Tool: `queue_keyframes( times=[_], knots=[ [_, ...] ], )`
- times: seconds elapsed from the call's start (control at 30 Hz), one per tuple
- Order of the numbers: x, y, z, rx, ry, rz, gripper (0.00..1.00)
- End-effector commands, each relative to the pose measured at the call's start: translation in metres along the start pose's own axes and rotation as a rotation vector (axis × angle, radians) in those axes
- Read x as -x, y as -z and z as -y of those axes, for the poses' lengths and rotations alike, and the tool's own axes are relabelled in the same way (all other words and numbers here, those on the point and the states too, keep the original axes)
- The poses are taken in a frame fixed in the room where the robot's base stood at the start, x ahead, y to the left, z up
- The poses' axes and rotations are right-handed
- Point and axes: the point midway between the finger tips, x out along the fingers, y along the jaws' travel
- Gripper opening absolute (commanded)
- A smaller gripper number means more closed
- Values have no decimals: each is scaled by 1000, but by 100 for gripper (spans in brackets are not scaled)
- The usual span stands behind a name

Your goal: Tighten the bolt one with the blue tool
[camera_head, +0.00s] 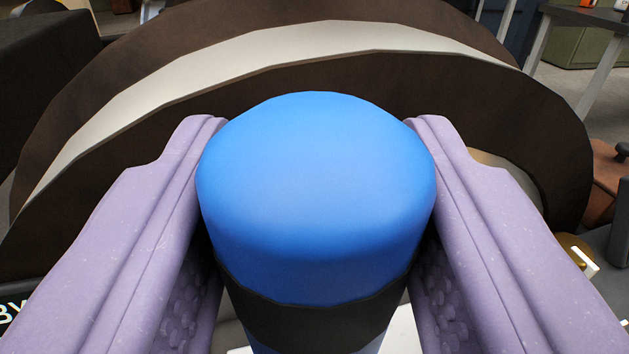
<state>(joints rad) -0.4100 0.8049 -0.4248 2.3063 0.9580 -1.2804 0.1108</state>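The blue tool (315,195) fills the middle of the view, with a rounded blue end and a black band (318,322) below it. My gripper (316,140) has its two purple fingers on either side of the tool, pressed against it left and right. The tool's lower part runs out of the bottom of the picture. Bolt one cannot be made out in this view.
A large dark brown wheel (120,150) with a pale rim band (300,45) stands close beyond the tool. A black block (45,65) is at the upper left. A grey-legged table (585,18) and a green cabinet (575,48) stand at the back right.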

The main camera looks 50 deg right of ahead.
Motion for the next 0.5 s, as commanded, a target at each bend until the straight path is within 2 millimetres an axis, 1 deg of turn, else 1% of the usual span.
queue_keyframes(
  times=[0.5],
  knots=[
    [0,-6,0,0,0,0,6]
  ],
)
